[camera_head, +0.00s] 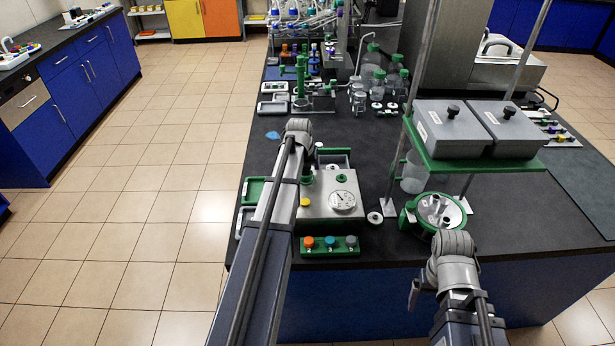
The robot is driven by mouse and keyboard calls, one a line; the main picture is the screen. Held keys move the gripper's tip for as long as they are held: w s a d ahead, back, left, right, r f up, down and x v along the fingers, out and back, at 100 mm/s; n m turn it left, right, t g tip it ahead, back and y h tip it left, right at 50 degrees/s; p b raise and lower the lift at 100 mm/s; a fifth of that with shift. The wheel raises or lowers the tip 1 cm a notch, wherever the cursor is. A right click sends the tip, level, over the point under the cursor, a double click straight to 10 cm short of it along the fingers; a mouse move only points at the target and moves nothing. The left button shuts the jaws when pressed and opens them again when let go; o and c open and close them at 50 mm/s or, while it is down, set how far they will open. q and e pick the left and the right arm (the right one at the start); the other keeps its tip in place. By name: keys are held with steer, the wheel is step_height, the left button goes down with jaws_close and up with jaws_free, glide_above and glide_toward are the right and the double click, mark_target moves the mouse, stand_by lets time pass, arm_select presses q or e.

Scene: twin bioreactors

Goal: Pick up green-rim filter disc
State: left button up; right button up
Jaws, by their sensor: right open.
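A small green disc with a darker middle (341,178) sits on top of the metal box with a dial (320,206); I cannot tell whether it is the green-rim filter disc. A pale disc with a dark centre (375,217) lies on the black bench right of the box; its rim shows no clear green. My right gripper (415,294) is low in the picture by the bench's front edge, partly hidden by its wrist, open, and apart from both discs. My left arm reaches over the bench left of the box; its gripper is hidden.
A round metal vessel with a green collar (439,209) stands right of the pale disc. Two grey boxes (453,128) rest on a green shelf (425,153) between metal rods. A green block with coloured knobs (330,245) sits at the front edge. Bottles (371,77) crowd the back.

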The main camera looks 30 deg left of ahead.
arm_select(q)
steer(key=shift+c, duration=0.3)
steer(key=c, duration=1)
